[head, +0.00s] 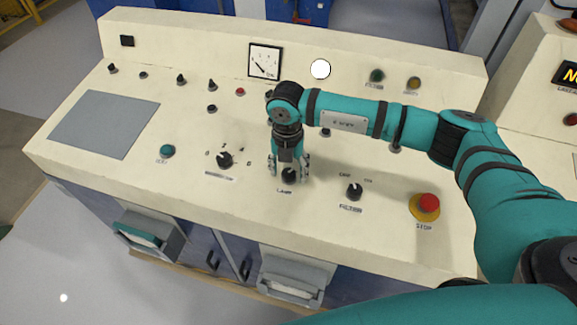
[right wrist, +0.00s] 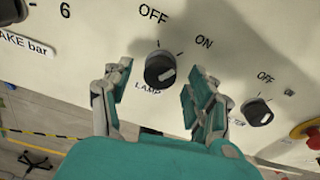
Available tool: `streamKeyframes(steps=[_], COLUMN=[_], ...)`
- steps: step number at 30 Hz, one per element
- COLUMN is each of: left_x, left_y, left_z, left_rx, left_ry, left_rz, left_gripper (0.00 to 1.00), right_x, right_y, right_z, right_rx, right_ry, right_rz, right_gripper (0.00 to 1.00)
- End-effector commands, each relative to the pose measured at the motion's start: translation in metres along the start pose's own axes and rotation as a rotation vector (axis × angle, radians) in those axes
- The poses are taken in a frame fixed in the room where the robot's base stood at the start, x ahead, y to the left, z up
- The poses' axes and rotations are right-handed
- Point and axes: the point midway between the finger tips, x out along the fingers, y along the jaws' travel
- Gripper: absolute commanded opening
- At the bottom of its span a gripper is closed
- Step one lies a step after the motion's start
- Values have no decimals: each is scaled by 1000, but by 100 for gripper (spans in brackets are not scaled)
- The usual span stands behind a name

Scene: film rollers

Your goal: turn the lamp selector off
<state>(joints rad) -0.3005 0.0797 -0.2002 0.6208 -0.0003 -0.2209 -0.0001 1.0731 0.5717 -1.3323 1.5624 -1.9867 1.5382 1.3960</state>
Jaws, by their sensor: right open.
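The lamp selector (head: 289,176) is a black round knob above the LAMP label on the cream console. In the right wrist view the lamp selector (right wrist: 160,70) has a white mark slanting up and right, toward the ON side, with OFF printed to the left of ON. My right gripper (head: 289,168) points down at the knob, fingers apart on either side of it. In the right wrist view the right gripper (right wrist: 155,86) is open, with visible gaps between the pads and the knob. My left gripper is not in view.
The filter knob (head: 354,192) is close on the right, with the red stop button (head: 428,203) beyond it. Another selector knob (head: 225,160) is on the left. A grey panel (head: 103,124) lies at far left. Small knobs and a gauge (head: 265,62) are behind.

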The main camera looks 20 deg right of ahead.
Motion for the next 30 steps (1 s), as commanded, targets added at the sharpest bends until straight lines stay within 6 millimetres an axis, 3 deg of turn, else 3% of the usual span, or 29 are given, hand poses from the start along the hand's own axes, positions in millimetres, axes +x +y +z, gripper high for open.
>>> streamKeyframes(steps=[9,22,30], left_x=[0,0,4], left_y=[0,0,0], left_z=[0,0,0], left_rx=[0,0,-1], left_ry=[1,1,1], left_rz=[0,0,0], left_gripper=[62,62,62], right_x=[4,3,4], right_y=[0,0,0], right_z=[0,0,0], right_rx=[-1,0,-28], right_ry=[0,0,-1], right_rz=[0,0,-2], right_gripper=[59,4,4])
